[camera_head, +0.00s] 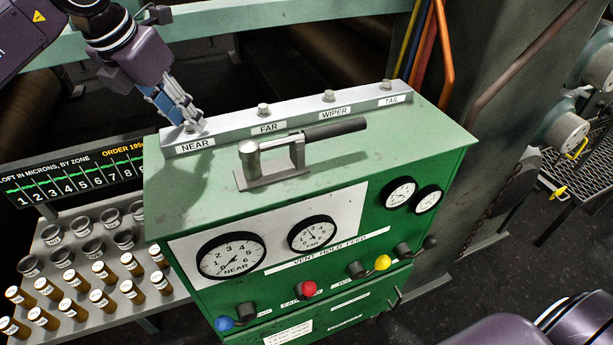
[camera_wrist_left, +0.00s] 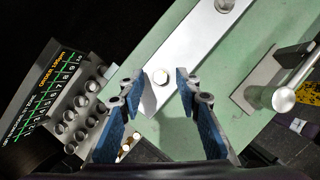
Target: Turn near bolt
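The near bolt (camera_head: 190,127) stands on the silver rail (camera_head: 290,116) above the NEAR label, at the rail's left end. My left gripper (camera_head: 188,118) comes down over it from the upper left and partly covers it. In the left wrist view the gripper (camera_wrist_left: 158,88) is open, with its blue-padded fingers apart. My right gripper is not in view; only part of my right arm shows at the lower right.
Further bolts stand above FAR (camera_head: 263,109), WIPER (camera_head: 329,96) and TAIL (camera_head: 398,86). A rack (camera_head: 70,240) of labelled cylinders and the zone board (camera_head: 80,177) are at left.

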